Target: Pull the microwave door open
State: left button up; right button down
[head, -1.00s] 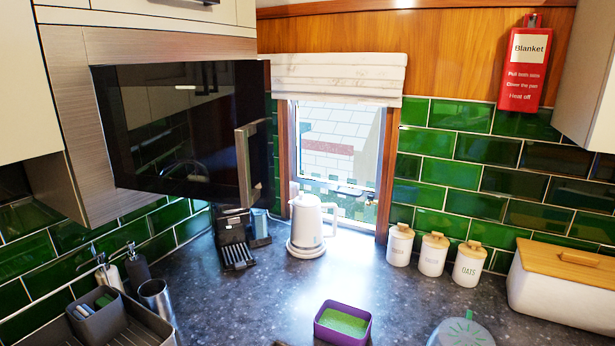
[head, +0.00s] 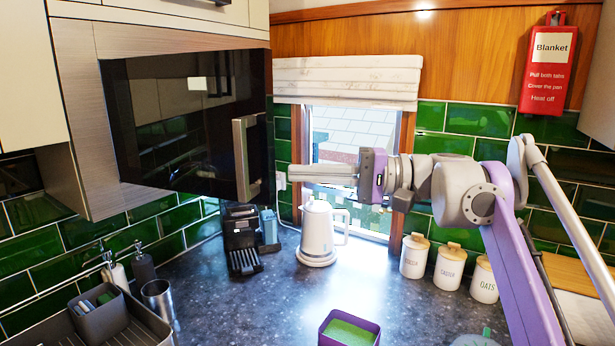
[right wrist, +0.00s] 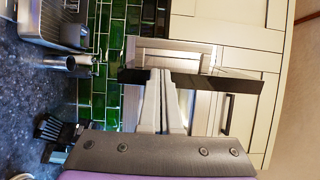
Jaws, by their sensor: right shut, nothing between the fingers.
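The microwave is built into the cabinet, with a grey frame (head: 85,130) around a glossy black door (head: 180,145). The door's right edge juts past the cabinet above; I cannot tell its exact opening angle. A vertical silver handle (head: 241,155) is on the door's right side. My right gripper (head: 291,173) is shut and empty, just right of the handle, its fingers pointing left at it with a gap in the picture. In the right wrist view the shut fingers (right wrist: 160,73) reach the dark door strip (right wrist: 225,86); the handle is not clear there. My left gripper is out of view.
A white kettle (head: 318,232) stands on the counter below my right gripper. A black coffee machine (head: 240,228) is left of it. Lidded canisters (head: 449,266) stand at the right under my arm, and a purple tub (head: 350,328) is in front. The window (head: 350,135) is behind.

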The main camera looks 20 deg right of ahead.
aim_at(263, 173)
jog(key=x, duration=0.7)
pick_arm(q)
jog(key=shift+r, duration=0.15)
pick_arm(e)
jog(key=shift+d, duration=0.1)
